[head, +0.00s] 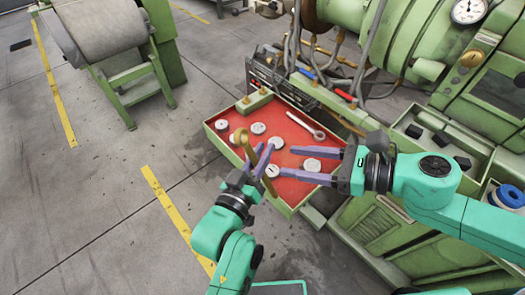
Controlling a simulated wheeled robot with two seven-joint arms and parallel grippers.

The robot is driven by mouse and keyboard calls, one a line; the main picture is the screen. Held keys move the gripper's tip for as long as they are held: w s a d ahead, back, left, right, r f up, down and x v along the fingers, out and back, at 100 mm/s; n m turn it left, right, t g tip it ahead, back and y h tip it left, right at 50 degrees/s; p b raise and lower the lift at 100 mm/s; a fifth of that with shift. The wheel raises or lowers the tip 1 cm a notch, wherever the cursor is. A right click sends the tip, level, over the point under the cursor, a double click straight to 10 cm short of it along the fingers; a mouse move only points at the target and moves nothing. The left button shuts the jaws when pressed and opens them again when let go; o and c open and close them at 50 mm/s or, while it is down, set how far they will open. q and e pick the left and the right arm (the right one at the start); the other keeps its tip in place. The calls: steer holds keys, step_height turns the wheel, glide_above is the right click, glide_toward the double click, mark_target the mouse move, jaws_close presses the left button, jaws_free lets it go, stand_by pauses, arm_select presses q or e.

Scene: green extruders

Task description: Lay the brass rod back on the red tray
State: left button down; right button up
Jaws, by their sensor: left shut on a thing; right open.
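The red tray (268,112) is a red-lined, green-walled open tray beside the machine, in the middle of the head view. My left gripper (258,151) is shut on the brass rod (241,138), whose round knob end points up and left. The rod is tilted and overlaps the tray's near left part in the picture; whether it touches the tray I cannot tell. My fingers hide part of the rod. My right gripper (284,161) is open and empty, over the tray's right near part, with its fingers pointing left.
Several pale round discs (258,128) and a wrench-like tool (306,125) lie in the tray. The green machine (415,65) with hoses stands behind and right. A side bin with black blocks (414,131) is at right. Open floor (110,190) lies left.

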steer(key=w+a+m+t+y, duration=0.3)
steer(key=w+m+y, duration=0.2)
steer(key=w+m, duration=1.1)
steer(key=w+d+f+m+t+h, duration=0.2)
steer(key=d+f+m+t+h, duration=0.85)
steer(key=d+f+m, duration=0.85)
steer(key=s+d+f+m+g+h, duration=0.1)
steer(key=s+f+m+g+h, duration=0.15)
steer(key=s+f, duration=0.45)
steer(key=s+d+f+m+g+h, duration=0.1)
steer(key=s+f+m+g+h, duration=0.2)
steer(key=f, duration=0.7)
steer(key=s+d+f+m+g+h, duration=0.1)
steer(key=s+d+f+m+g, duration=0.15)
steer(key=s+f, duration=0.5)
steer(key=s+a+f+m+g, duration=0.1)
steer(key=s+f+g, duration=0.4)
steer(key=s+f, duration=0.3)
steer(key=s+a+f+m+g, duration=0.2)
steer(key=s+f+g, duration=0.4)
steer(key=s, duration=1)
step_height(320, 180, down, 2)
steer(key=shift+s, duration=0.25)
